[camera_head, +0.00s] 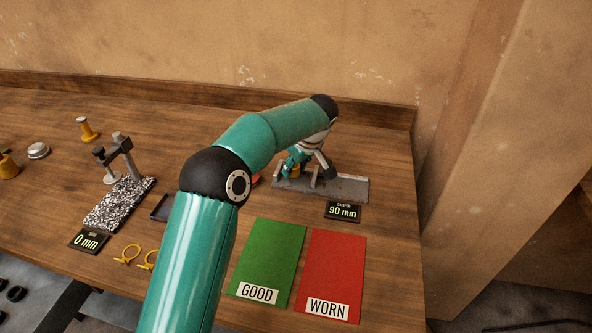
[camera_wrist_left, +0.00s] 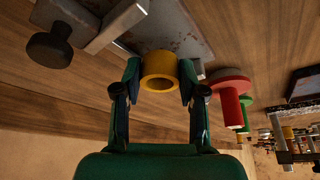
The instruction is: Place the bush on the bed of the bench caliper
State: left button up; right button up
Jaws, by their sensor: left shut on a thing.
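The bush is a yellow ring (camera_wrist_left: 160,82) between the two fingers of my left gripper (camera_wrist_left: 160,77) in the left wrist view. The gripper is shut on it. In the head view my left gripper (camera_head: 298,164) is at the bench caliper's left end, with a bit of yellow showing beside it. The bench caliper has a grey bed (camera_head: 347,189) with upright jaws. In the left wrist view its bed (camera_wrist_left: 185,28) lies just beyond the bush. I cannot tell whether the bush touches the bed. My right gripper is not in view.
The caliper display (camera_head: 343,212) reads 90 mm. A green GOOD mat (camera_head: 268,258) and a red WORN mat (camera_head: 334,268) lie in front. A dial gauge stand on a speckled plate (camera_head: 118,205) is left.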

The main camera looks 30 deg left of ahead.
pick_arm(q)
jog(key=shift+f, duration=0.55)
jog(key=shift+f, duration=0.1)
jog(key=o, duration=0.9)
jog(key=v, duration=1.2)
jog(key=shift+s+d, duration=0.1)
